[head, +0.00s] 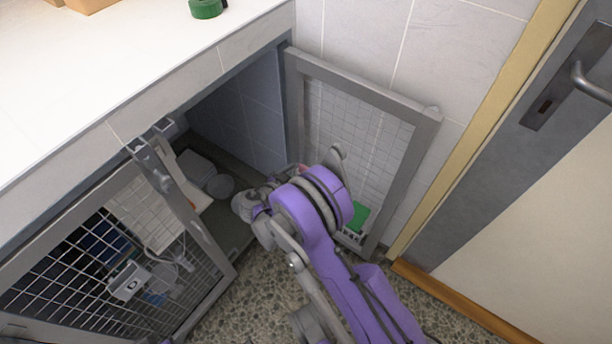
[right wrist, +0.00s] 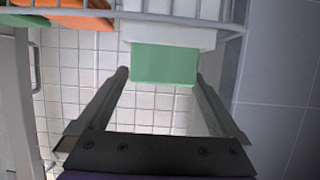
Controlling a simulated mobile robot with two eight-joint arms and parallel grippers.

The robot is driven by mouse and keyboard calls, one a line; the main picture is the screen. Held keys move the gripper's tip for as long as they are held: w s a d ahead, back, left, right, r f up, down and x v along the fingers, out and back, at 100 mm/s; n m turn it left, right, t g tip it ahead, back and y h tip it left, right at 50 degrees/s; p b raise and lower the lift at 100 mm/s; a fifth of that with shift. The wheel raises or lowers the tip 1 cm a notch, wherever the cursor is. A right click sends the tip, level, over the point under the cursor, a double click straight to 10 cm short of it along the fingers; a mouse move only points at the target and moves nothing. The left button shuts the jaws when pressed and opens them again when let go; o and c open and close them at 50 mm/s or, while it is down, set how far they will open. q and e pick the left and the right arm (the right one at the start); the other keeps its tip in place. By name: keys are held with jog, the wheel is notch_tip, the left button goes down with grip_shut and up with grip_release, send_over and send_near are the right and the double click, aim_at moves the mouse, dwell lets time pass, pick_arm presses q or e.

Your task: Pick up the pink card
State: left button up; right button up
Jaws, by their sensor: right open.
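I see no clearly pink card in either view. In the head view a small pinkish patch (head: 303,168) shows at the edge of my right arm, too small to identify. My right gripper (right wrist: 162,76) is open in the right wrist view, its fingers spread with nothing held. A green card (right wrist: 164,64) shows between and beyond its fingertips, hanging below a white holder (right wrist: 168,35). Orange pieces (right wrist: 75,18) lie at the upper left of that view behind a wire rail. In the head view my arm hides the right gripper's fingers. My left gripper is not in view.
An open mesh door (head: 368,95) stands right of the lower compartment, with a green item (head: 358,217) low on it. A second mesh door (head: 60,255) with papers and devices behind it is at left. A white counter (head: 110,60) lies above. Speckled floor (head: 225,315) is clear.

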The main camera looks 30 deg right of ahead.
aim_at(305, 170)
jog(key=x, duration=0.4)
jog(key=shift+w+a+b, duration=0.15)
jog(key=shift+b, duration=0.2)
jog(key=c, duration=1.3)
jog(key=shift+o, duration=0.2)
jog(key=shift+r, duration=0.1)
